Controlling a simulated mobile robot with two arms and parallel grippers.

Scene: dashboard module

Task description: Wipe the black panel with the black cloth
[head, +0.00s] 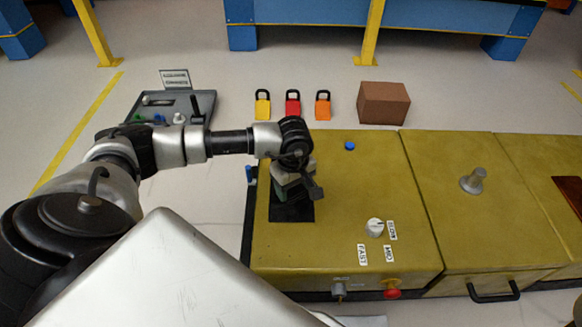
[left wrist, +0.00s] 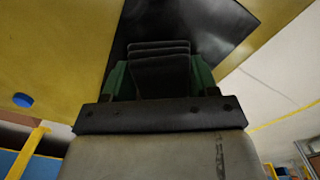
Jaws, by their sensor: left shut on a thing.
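The black panel (head: 292,211) is a dark rectangle on the left part of the yellow dashboard top. It also shows behind the fingers in the left wrist view (left wrist: 228,25). My left gripper (head: 290,190) is over the panel and hides part of it. Its green fingers are shut on the folded black cloth (left wrist: 158,62), which lies against or just above the panel; I cannot tell if they touch. In the head view the cloth is hard to tell from the dark panel. My right gripper is not in view.
The yellow dashboard (head: 330,240) carries a blue button (head: 349,145), a white knob (head: 375,227), a red button (head: 391,293) and a grey lever (head: 473,180). Behind it are three padlocks (head: 293,104) and a brown box (head: 383,103). A grey tray (head: 150,100) lies at left.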

